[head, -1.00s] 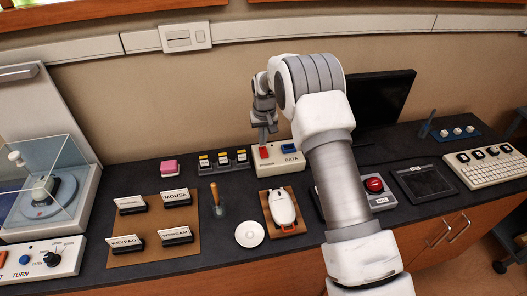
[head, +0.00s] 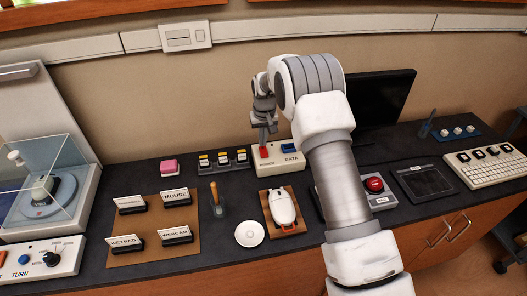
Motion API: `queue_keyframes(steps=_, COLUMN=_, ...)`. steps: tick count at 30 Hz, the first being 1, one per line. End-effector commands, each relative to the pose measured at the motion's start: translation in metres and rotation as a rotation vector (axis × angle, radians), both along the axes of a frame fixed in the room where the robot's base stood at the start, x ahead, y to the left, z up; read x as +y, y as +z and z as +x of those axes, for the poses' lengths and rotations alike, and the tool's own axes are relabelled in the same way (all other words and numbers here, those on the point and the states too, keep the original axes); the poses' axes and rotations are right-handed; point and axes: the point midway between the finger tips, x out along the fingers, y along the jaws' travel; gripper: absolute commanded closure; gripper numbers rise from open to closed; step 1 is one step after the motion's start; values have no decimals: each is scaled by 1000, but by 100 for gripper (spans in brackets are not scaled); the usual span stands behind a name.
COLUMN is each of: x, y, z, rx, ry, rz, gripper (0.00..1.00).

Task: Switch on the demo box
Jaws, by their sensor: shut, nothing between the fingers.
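The demo box (head: 276,168) is a cream box at the back of the dark counter, against the wall. It carries a red rocker switch (head: 264,151) on the left, labelled POWER, and a blue one (head: 288,148) on the right, labelled DATA. My gripper (head: 263,142) points down over the red switch, with its fingers shut and empty. The fingertips are at or just above the switch's back part; I cannot tell if they touch. The switch's position is too small to tell.
A white mouse (head: 283,208) on a wooden board and a white saucer (head: 249,233) lie in front of the box. Several small yellow-topped blocks (head: 222,158) stand left of it. A black monitor (head: 381,100) stands behind my arm on the right.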

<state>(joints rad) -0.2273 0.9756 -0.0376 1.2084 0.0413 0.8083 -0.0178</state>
Motion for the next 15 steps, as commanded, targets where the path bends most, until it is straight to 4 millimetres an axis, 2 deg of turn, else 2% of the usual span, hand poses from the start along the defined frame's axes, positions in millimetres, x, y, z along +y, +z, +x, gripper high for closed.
queue_keyframes(steps=15, x=0, y=-9, z=0, rx=0, ry=0, rz=0, gripper=100)
